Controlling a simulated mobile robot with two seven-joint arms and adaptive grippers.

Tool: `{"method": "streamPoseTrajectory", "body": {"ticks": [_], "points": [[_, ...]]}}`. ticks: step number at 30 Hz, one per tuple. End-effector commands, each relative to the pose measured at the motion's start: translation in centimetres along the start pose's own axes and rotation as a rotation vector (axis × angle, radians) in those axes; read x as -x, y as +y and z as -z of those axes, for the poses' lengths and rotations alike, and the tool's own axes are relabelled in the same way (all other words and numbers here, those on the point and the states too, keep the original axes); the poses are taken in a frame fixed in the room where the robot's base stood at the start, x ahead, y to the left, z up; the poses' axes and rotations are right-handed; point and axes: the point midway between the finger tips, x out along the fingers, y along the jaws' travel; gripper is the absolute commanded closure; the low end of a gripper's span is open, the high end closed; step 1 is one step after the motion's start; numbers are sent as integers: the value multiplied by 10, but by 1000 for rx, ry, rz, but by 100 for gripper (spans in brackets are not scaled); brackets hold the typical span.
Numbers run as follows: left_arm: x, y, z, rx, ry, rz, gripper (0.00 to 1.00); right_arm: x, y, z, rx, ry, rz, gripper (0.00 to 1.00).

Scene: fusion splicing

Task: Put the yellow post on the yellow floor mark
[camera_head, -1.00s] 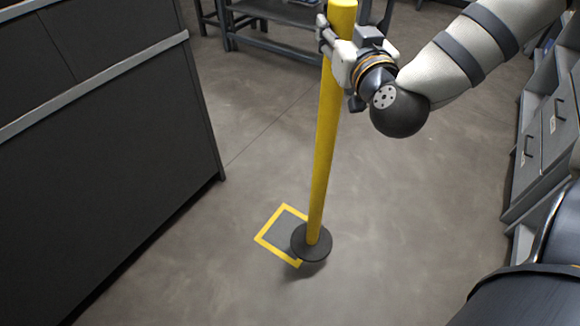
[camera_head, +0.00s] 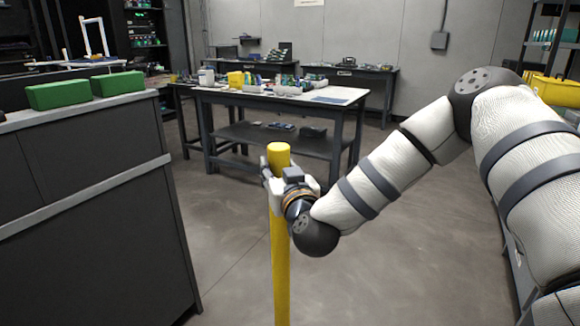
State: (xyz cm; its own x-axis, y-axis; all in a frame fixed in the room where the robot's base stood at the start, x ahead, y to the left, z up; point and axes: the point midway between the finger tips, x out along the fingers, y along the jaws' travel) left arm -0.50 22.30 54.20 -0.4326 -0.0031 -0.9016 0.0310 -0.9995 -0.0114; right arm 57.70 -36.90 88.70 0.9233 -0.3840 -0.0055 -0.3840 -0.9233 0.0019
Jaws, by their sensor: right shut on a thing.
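The yellow post (camera_head: 280,275) stands about upright in the lower middle of the head view. Its round top shows, but its base is below the picture edge. My right gripper (camera_head: 277,180) is shut on the post a little below its top, with the arm coming in from the right. The yellow floor mark is out of view now, so I cannot tell where the post's base is relative to it. My left gripper is not in view.
A dark cabinet (camera_head: 95,225) with green boxes (camera_head: 58,95) on top stands at the left. A cluttered workbench (camera_head: 285,96) stands behind the post. Another bench (camera_head: 365,72) is along the back wall. Grey floor (camera_head: 400,270) is clear right of the post.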

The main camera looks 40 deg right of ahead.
Motion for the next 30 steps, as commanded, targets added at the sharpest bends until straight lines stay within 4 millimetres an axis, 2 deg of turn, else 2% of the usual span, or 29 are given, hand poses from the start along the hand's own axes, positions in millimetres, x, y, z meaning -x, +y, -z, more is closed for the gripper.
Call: {"method": "streamPoseTrajectory", "body": {"ticks": [3, 8, 16, 28, 29, 30], "points": [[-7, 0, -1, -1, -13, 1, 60, -10, -6, -8, -3, 13, 0, 100], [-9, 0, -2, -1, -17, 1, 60, -15, -9, -13, -4, 15, 1, 100], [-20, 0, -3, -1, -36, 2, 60, -20, -11, -48, -3, 11, 0, 100], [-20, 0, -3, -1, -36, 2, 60, -20, -11, -51, -5, 16, 0, 100], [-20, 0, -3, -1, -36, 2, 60, -19, -10, -56, -2, 6, 0, 60], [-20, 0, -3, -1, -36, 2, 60, -19, -10, -55, -2, 6, 0, 51]]}}
